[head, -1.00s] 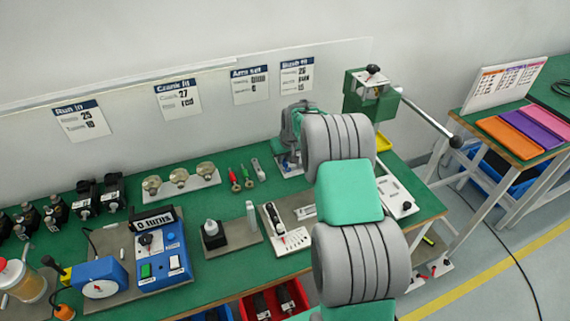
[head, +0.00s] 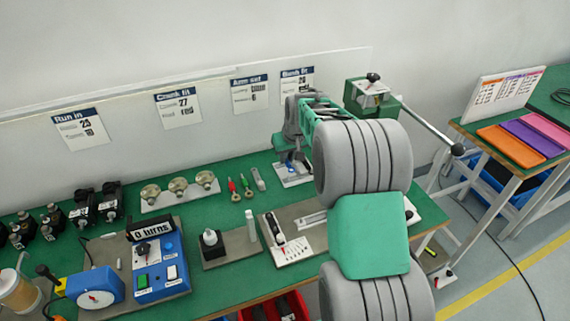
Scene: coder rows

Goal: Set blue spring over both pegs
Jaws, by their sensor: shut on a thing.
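My gripper (head: 290,157) is small and far off at the back of the green bench, left of my large grey arm links. It points down, close over a pale plate (head: 297,181) with small dark and bluish parts on it. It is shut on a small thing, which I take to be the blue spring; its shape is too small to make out. I cannot make out the two pegs, or whether the spring touches them.
Left of the plate lie red and green hand tools (head: 238,188) and a tray of round brass-coloured parts (head: 180,189). Nearer stand a white board with a dark-handled tool (head: 280,240) and a blue counter box (head: 160,262). A green lever press (head: 372,95) stands behind my arm.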

